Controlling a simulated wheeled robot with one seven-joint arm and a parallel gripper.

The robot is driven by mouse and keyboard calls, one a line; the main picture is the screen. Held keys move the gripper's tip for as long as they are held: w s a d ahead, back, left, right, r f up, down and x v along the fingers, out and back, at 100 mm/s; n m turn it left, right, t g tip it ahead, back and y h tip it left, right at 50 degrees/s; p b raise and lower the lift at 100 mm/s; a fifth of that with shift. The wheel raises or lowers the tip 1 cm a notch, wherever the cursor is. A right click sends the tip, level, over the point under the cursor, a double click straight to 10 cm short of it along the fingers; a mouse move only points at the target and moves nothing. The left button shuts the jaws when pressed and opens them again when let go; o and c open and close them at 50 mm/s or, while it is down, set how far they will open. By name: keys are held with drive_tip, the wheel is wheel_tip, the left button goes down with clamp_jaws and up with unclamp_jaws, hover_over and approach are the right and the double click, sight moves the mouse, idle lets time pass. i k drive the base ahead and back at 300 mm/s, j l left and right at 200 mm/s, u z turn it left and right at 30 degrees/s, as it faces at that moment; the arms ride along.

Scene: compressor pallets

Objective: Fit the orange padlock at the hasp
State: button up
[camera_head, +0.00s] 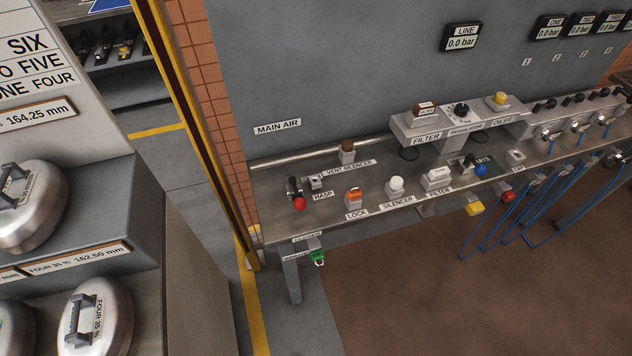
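The orange padlock (355,194) sits on a small pale block on the metal bench, just behind the LOCK label. It is small in the head view, so its shackle cannot be made out. The hasp (316,183) appears to be the small grey fitting behind the HASP label (323,195), left of the padlock and apart from it. A black-handled fitting with a red knob (299,204) stands just left of the hasp. My gripper is not in view.
The bench (272,203) runs along the grey wall, with a white-topped silencer (396,185) and a filter block (439,178) right of the padlock. A yellow-black post (190,110) stands left. Metal weights (98,318) fill the near left. Brown floor (400,290) is clear in front.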

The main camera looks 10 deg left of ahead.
sight(354, 192)
drive_tip(key=i+l+u, duration=0.25)
drive_tip(key=l, duration=0.35)
drive_tip(key=i+l+u, duration=0.15)
drive_tip(key=l+u, duration=0.15)
drive_tip(key=l, duration=0.35)
drive_tip(key=i+l+u, duration=0.1)
drive_tip(key=l+u, duration=0.15)
drive_tip(key=l, duration=0.4)
drive_tip(key=l+u, duration=0.25)
drive_tip(key=l, duration=0.45)
drive_tip(key=i, duration=0.05)
